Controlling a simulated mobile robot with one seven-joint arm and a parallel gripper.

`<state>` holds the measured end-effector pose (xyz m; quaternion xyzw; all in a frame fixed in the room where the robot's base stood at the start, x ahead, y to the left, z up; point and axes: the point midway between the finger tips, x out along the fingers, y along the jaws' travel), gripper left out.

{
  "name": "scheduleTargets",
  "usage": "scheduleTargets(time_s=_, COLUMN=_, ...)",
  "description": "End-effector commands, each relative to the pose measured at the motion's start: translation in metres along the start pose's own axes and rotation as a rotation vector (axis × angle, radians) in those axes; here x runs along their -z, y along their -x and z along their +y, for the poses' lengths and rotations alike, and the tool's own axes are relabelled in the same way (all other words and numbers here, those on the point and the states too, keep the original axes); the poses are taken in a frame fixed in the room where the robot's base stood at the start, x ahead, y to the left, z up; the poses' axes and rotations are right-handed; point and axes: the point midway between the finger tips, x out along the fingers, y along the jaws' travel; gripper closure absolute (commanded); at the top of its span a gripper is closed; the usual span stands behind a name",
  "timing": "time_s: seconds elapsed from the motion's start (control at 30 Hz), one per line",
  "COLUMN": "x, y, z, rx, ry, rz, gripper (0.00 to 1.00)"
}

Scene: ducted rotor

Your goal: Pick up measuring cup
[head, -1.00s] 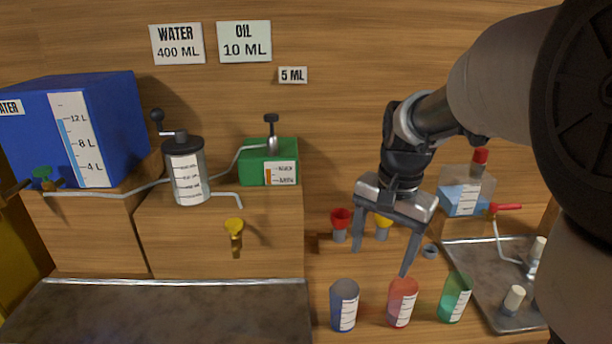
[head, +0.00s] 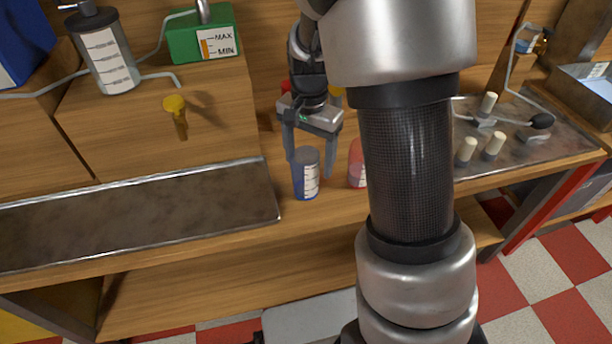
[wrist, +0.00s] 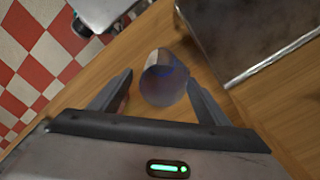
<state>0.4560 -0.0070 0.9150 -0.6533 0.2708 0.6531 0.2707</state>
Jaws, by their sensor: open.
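A blue measuring cup (head: 306,178) with a white scale stands upright near the front of the wooden counter. My gripper (head: 310,166) is open and pointing down over it, one finger on either side of its upper part in the head view. A red measuring cup (head: 356,164) stands to the right, partly hidden by my arm. The green cup is not visible now.
A dark metal tray (head: 140,212) lies to the left of the blue cup. Behind my gripper are small red and yellow funnels, mostly hidden. To the right, a metal tray (head: 525,137) holds white pegs. The counter's front edge is close to the cups.

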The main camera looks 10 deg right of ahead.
Motion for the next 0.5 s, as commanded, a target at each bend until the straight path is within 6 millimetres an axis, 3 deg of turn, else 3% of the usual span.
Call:
scheduleTargets(time_s=0.23, x=-0.003, y=-0.016, z=0.0, rx=-0.002, ry=0.001, rz=-0.002, gripper=0.3)
scheduleTargets(time_s=0.5, x=-0.007, y=-0.054, z=-0.002, rx=-0.002, ry=0.001, rz=-0.001, gripper=0.3)
